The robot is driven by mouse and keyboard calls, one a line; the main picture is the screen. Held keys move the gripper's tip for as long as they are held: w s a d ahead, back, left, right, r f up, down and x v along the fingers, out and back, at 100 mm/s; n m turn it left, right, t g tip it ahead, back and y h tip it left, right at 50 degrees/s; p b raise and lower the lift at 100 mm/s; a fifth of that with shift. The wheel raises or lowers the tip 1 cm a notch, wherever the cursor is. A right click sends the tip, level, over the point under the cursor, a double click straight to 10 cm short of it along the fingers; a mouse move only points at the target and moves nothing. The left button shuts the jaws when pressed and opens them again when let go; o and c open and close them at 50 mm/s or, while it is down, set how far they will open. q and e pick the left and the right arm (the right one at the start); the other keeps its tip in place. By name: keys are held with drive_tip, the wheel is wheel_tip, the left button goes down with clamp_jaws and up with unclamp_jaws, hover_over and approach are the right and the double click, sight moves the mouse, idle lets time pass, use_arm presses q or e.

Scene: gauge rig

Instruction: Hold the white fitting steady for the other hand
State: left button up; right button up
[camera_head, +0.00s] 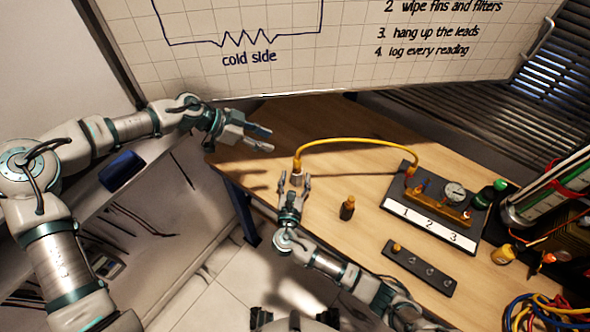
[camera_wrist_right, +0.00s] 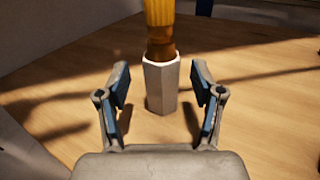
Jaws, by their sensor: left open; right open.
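The white fitting (camera_wrist_right: 162,87) is a faceted upright piece standing on the wooden table, with the end of a yellow hose (camera_wrist_right: 160,22) in its top. In the head view the fitting (camera_head: 297,179) sits near the table's front left, just beyond my right gripper. My right gripper (camera_head: 294,184) is open; in the right wrist view its two fingers (camera_wrist_right: 161,85) stand left and right of the fitting, with a gap on each side. My left gripper (camera_head: 267,139) is open and empty above the table's left part, up and left of the fitting.
The yellow hose (camera_head: 350,140) arches to a gauge block (camera_head: 435,208) numbered 1, 2, 3. A dark strip with knobs (camera_head: 419,267) lies nearer the front. Bare tabletop lies behind the hose.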

sight(294, 177)
drive_tip(key=shift+w+d, duration=0.4)
drive_tip(key=shift+w, duration=0.2)
drive_tip(key=shift+w+d, duration=0.35)
drive_tip(key=shift+w, duration=0.25)
drive_tip(key=shift+w+d, duration=0.1)
drive_tip(key=shift+w, duration=0.35)
drive_tip(key=shift+a, duration=1.05)
drive_tip(key=c, duration=0.3)
drive_tip(key=shift+d, duration=0.35)
drive_tip(key=c, duration=0.8)
drive_tip(key=shift+d, duration=0.3)
clamp_jaws()
drive_tip(key=shift+o, duration=0.3)
unclamp_jaws()
drive_tip(key=shift+d, duration=0.3)
clamp_jaws()
drive_tip(key=shift+a, duration=0.75)
use_arm(q)
drive_tip(key=shift+d, duration=0.3)
use_arm(e)
drive_tip(key=shift+d, duration=0.55)
